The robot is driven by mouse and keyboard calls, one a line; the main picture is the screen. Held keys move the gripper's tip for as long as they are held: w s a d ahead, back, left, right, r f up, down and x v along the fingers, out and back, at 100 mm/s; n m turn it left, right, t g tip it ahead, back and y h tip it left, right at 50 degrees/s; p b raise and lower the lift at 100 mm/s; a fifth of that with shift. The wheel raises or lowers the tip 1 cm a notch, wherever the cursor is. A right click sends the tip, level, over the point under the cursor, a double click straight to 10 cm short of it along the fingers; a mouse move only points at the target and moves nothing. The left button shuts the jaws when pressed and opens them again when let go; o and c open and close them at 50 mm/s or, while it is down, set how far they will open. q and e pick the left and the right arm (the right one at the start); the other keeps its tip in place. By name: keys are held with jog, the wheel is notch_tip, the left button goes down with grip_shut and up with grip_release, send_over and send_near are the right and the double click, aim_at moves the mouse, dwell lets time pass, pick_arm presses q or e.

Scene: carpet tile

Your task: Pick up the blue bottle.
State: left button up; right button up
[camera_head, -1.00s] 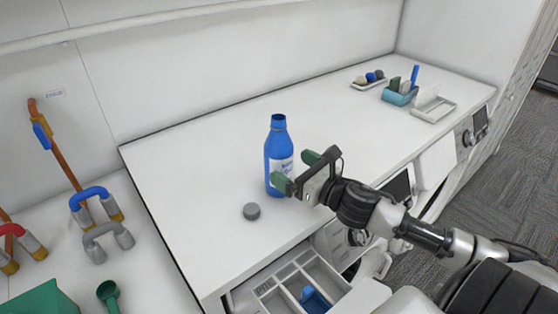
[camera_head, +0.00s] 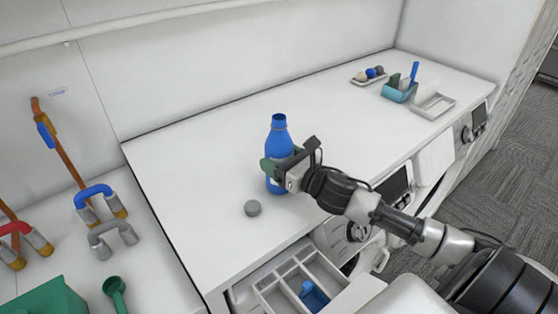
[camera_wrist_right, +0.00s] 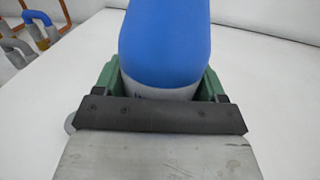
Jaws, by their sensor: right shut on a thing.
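The blue bottle (camera_head: 279,139) stands upright and uncapped on the white worktop (camera_head: 210,150). My right gripper (camera_head: 281,172) is shut on the bottle's body, with its green fingers on either side. In the right wrist view the bottle (camera_wrist_right: 166,40) fills the gap between the two green fingers of the right gripper (camera_wrist_right: 160,85). The gripper hides part of the bottle's label and lower right side. My left gripper is not in view.
An open drawer (camera_head: 285,291) with a blue item is below the front edge. A teal caddy (camera_head: 399,93) and trays stand at the far right. The worktop's middle is clear.

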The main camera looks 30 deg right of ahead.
jog(key=shift+r, duration=0.1)
jog(key=c, duration=0.4)
jog(key=shift+r, duration=0.15)
